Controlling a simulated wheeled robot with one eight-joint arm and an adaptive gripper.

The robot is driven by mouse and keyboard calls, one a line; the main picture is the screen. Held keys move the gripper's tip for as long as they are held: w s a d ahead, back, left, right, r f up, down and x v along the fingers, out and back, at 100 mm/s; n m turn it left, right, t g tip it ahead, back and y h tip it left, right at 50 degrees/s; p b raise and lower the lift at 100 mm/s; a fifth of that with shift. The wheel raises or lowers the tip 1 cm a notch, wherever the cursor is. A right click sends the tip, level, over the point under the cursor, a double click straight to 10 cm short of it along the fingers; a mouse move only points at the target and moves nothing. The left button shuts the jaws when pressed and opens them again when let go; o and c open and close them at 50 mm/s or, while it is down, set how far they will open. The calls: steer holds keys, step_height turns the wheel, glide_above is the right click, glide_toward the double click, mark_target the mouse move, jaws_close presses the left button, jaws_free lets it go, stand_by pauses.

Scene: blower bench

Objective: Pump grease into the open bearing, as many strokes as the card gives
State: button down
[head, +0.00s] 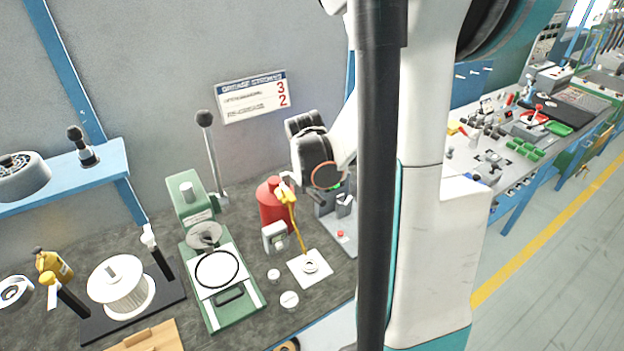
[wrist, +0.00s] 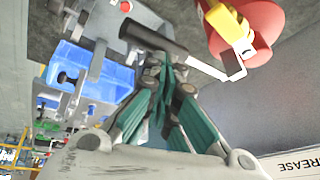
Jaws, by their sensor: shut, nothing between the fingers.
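The card (head: 252,97) on the wall is headed "GREASE STROKES" and shows a red 3 above a red 2; its row words are too small to read surely. The red grease pump (head: 272,208) stands on the bench with a yellow head. A yellow spout slants from it to a ring-shaped bearing (head: 311,267) on a white pad. In the wrist view, the pump (wrist: 262,25) has a lever with a black grip (wrist: 152,38). My gripper (wrist: 160,66) is shut and empty, its fingertips close by the grip; contact is unclear. In the head view, the fingertips are mostly hidden.
A green press (head: 205,250) with a tall black-knobbed lever stands left of the pump. A small grey gauge box (head: 274,236) and white caps sit in front. A blue bin (wrist: 105,75) and grey fixture lie beside my gripper in the wrist view.

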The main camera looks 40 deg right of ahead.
steer(key=shift+s+a+f+b, duration=0.1)
steer(key=shift+s+f+b, duration=0.25)
steer(key=shift+f+b, duration=0.35)
stand_by(0.9)
stand_by(0.6)
steer(key=shift+w+d+r+p, duration=0.15)
steer(key=shift+w+r+p, duration=0.4)
steer(key=shift+r+p, duration=0.45)
steer(key=shift+w+d+r+p, duration=0.1)
steer(key=shift+w+r+p, duration=0.5)
steer(key=shift+r, duration=0.65)
steer(key=shift+w+d+r+p, duration=0.15)
steer(key=shift+w+r+p, duration=0.35)
steer(key=shift+r+p, duration=0.5)
steer(key=shift+r, duration=0.25)
steer(key=r, duration=0.1)
steer(key=w+r+p, duration=0.1)
steer(key=r, duration=0.1)
steer(key=w+r+p, duration=0.1)
steer(key=shift+d+r, duration=0.15)
steer(key=shift+d, duration=0.1)
